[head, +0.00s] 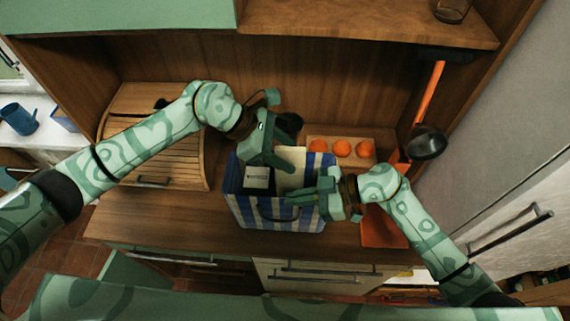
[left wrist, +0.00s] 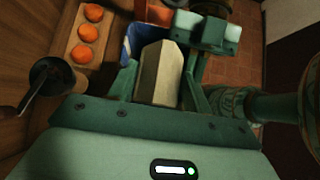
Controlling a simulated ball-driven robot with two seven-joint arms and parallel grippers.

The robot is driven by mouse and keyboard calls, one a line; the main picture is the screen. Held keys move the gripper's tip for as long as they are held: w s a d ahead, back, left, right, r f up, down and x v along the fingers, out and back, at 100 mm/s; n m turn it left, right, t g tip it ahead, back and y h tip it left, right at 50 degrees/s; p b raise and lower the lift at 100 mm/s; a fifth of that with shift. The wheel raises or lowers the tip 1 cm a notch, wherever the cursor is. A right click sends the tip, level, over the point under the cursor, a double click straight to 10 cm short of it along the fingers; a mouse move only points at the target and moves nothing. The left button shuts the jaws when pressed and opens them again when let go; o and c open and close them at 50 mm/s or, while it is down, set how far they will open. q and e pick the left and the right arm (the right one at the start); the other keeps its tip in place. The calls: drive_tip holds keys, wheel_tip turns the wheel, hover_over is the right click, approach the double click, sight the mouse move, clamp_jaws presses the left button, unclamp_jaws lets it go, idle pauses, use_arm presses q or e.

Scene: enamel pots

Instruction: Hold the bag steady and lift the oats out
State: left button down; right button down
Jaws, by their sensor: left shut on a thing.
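A blue-and-white striped bag (head: 275,215) stands upright on the wooden counter. A plain cream carton (head: 292,158), which I take for the oats, shows at the bag's back part; no label is readable on it. My left gripper (head: 276,152) comes down from above and is shut on this carton. In the left wrist view the carton (left wrist: 158,78) sits between the two fingers. A white packet with small print (head: 257,177) is in the left part of the bag. My right gripper (head: 327,193) is at the bag's right rim; its fingertips' hold on the rim is unclear.
A wooden tray (head: 322,132) with several oranges stands behind the bag. A wooden bread box (head: 150,135) is at the left. A dark ladle (head: 427,142) hangs at the right, above an orange board (head: 383,228).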

use_arm(q)
wheel_tip(320, 180, up, 4)
drive_tip(key=shift+r, duration=0.1)
use_arm(e)
drive_tip(key=c, duration=1.6)
unclamp_jaws()
use_arm(q)
drive_tip(key=shift+w, duration=0.1)
use_arm(e)
drive_tip(key=shift+o, duration=0.2)
drive_tip(key=shift+d, duration=0.1)
drive_tip(key=v, duration=1.1)
drive_tip(key=shift+d+r, duration=0.2)
drive_tip(key=shift+d, duration=0.15)
